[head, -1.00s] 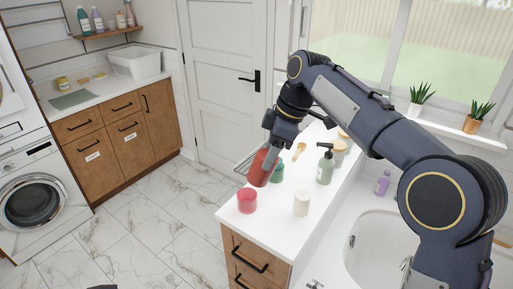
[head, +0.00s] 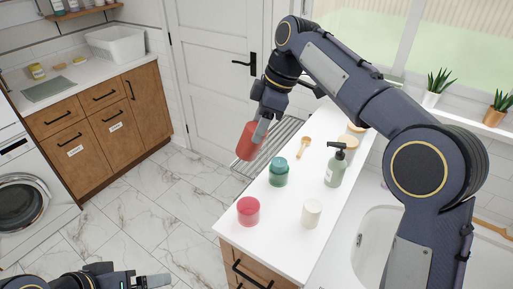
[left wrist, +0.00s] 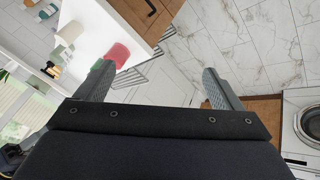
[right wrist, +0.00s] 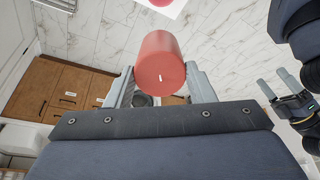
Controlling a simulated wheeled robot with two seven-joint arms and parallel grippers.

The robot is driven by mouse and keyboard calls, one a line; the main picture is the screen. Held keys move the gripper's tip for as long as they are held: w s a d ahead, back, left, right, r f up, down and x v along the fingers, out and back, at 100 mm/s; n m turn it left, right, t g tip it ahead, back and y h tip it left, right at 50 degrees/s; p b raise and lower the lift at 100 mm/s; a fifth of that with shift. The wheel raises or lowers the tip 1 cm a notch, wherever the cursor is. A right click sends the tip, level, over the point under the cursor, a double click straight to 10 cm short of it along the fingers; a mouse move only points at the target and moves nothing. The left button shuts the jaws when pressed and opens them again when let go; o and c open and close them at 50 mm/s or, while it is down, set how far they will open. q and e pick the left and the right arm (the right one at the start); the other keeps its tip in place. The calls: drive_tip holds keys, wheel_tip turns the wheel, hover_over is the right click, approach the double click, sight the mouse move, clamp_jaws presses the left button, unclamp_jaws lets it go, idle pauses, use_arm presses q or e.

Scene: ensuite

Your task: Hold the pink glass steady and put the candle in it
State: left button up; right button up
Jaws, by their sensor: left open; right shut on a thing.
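The pink glass (head: 248,211) stands on the near end of the white counter; it also shows in the left wrist view (left wrist: 118,54). My right gripper (head: 262,133) is shut on the red candle (head: 246,142). It holds the candle tilted in the air, behind the glass in the head view and apart from it. The candle's wick end shows in the right wrist view (right wrist: 161,75). My left gripper (head: 150,281) is open and empty at the lower left of the head view, away from the glass. Its two fingers are spread in the left wrist view (left wrist: 160,85).
The floor left of the counter is clear.

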drive_tip(key=shift+s+d+f+b, duration=0.1)
drive_tip(key=shift+s+f+b, duration=0.3)
drive_tip(key=shift+f, duration=0.2)
drive_tip(key=shift+s+f+b, duration=0.25)
drive_tip(key=shift+f+b, duration=0.25)
drive_tip(key=shift+f, duration=0.05)
drive_tip(key=f+b, duration=0.5)
drive_tip(key=shift+w+f, duration=0.2)
drive_tip(key=shift+f, duration=0.05)
use_arm(q)
wheel_tip(320, 180, down, 9)
drive_tip(key=s+b, duration=0.1)
drive_tip(key=shift+r, duration=0.15)
drive_tip(key=shift+f+b, duration=0.3)
drive_tip(key=shift+b, duration=0.05)
drive_tip(key=m+t+h, duration=0.2)
drive_tip(key=m+h, duration=0.5)
drive_tip(key=m, duration=0.6)
approach(257, 208)
drive_tip(key=x, duration=0.6)
drive_tip(key=shift+d, duration=0.1)
use_arm(e)
drive_tip(key=shift+f, duration=0.6)
